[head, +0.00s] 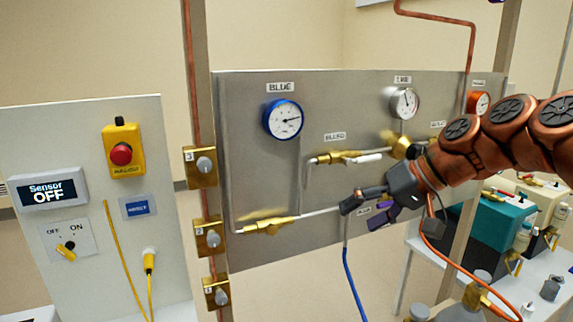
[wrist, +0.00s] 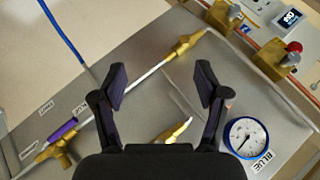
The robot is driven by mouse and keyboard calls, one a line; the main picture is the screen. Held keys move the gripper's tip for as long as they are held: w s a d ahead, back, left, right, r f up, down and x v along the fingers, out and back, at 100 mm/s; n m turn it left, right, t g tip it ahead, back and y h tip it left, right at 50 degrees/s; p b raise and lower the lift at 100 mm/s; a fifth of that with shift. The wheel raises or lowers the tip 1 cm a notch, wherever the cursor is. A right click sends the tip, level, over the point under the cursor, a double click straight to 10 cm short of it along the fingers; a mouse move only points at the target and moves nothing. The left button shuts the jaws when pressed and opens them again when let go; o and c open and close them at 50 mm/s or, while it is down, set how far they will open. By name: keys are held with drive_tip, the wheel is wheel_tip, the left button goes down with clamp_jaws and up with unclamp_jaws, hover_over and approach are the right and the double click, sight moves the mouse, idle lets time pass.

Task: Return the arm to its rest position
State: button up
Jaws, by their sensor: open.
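My arm reaches in from the right in the head view, in front of the grey metal panel (head: 270,170). My gripper (head: 364,208) is at the panel's lower middle, near the end of the blue hose (head: 352,275). In the wrist view my gripper (wrist: 160,82) has its two dark fingers spread wide with nothing held between them. The panel and a brass valve with its pipe (wrist: 185,45) show beyond the fingers. How far the fingers are from the panel is hard to tell.
The panel carries a blue gauge (head: 283,119), a white-faced gauge (head: 404,103), brass valves (head: 268,226) and pipes. A white control board (head: 95,200) with a red button (head: 121,153) stands left. A bench with a teal box (head: 500,232) is at right.

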drive_tip(key=s+a+f+g+h, duration=0.3)
drive_tip(key=s+f+h, duration=0.1)
drive_tip(key=s+f, duration=0.85)
drive_tip(key=s+d+f+m+g+h, duration=0.1)
drive_tip(key=s+d+f+h, duration=0.1)
drive_tip(key=s+f, duration=0.3)
drive_tip(key=s+d+f+g+h, duration=0.1)
drive_tip(key=s+d+f, duration=0.4)
drive_tip(key=s, duration=0.7)
drive_tip(key=shift+s+f+m+g+h, duration=0.15)
drive_tip(key=shift+s+m+g+h, duration=0.2)
drive_tip(key=shift+h, duration=0.35)
